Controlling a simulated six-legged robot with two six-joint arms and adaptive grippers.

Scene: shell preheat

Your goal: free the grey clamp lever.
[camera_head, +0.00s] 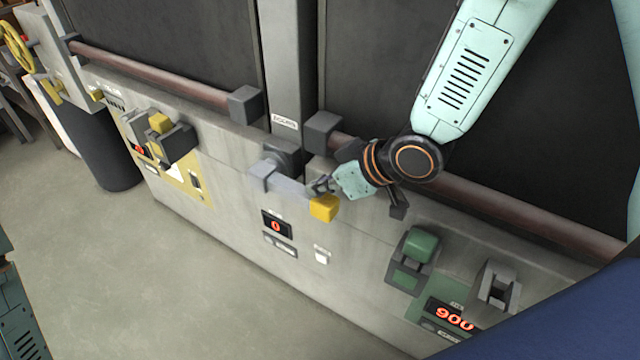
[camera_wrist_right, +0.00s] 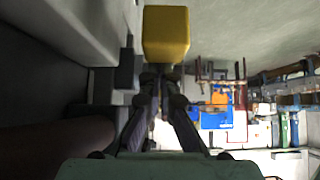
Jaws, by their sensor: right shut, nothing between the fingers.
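The grey clamp lever (camera_head: 287,186) sticks out to the right from a grey block on the front of the machine, below the central post. It ends in a yellow knob (camera_head: 324,208). My right gripper (camera_head: 322,185) is shut and empty, with its fingertips close to the lever just above the knob; I cannot tell if they touch. In the right wrist view the yellow knob (camera_wrist_right: 166,35) is just beyond the closed fingers (camera_wrist_right: 160,80). My left gripper is not in view.
A red "0" display (camera_head: 276,224) is below the lever. A dark-red bar (camera_head: 480,197) runs behind my right wrist. To the right are a green-capped control (camera_head: 421,245), a grey bracket (camera_head: 498,287) and a "900" display (camera_head: 454,317). A yellow-topped control (camera_head: 160,123) is at left. Open floor lies front left.

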